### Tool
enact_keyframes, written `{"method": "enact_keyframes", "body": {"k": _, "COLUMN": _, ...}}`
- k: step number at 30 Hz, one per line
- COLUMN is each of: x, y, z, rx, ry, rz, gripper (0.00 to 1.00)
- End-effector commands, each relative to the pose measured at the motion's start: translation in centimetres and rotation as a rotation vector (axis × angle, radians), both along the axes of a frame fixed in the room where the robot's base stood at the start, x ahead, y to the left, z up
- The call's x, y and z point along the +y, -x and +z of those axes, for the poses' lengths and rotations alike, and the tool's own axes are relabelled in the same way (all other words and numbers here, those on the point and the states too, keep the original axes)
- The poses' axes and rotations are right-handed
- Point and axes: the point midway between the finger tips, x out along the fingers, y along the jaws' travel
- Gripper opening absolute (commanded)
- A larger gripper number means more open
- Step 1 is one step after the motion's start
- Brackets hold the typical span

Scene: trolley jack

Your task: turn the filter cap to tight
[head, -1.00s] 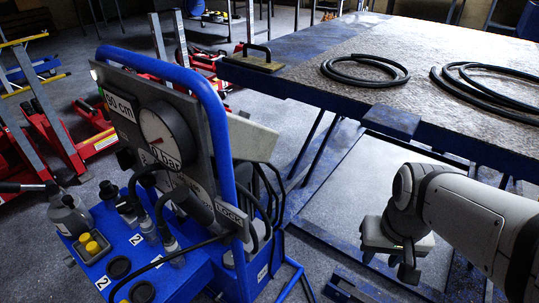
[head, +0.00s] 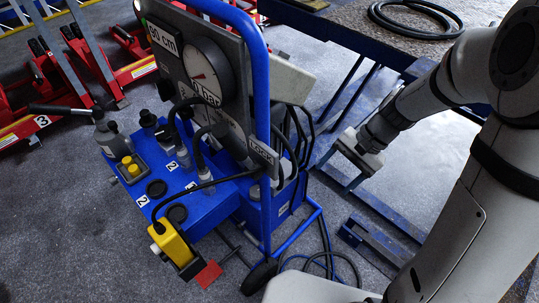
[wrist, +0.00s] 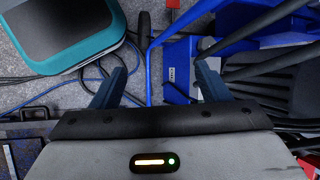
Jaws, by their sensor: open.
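The blue trolley (head: 205,215) stands left of centre in the head view, with a gauge panel (head: 200,70) upright on it. I cannot tell which part is the filter cap. My gripper (head: 348,172) is right of the trolley and apart from it, pointing down. In the wrist view my gripper (wrist: 160,88) is open, with nothing between its fingers; blue frame parts and dark hoses lie beyond.
A yellow box (head: 170,243) hangs at the trolley's front corner, with a red flap (head: 208,273) below. Black hoses arch over the trolley. A workbench (head: 340,22) with a coiled hose (head: 415,18) stands behind. Red jacks (head: 90,75) stand at left. The front-left floor is clear.

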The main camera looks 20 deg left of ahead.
Motion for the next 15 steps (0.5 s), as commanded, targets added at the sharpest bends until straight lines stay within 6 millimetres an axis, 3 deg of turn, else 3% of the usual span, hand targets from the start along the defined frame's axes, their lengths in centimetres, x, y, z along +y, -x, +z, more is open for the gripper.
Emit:
{"method": "enact_keyframes", "body": {"k": 8, "x": 6.8, "y": -3.6, "z": -5.9, "rx": 0.294, "ry": -0.151, "rz": -0.209, "gripper": 0.69}}
{"method": "enact_keyframes", "body": {"k": 15, "x": 11.9, "y": -5.2, "z": -12.8, "rx": 0.525, "ry": -0.244, "rz": -0.412, "gripper": 0.69}}
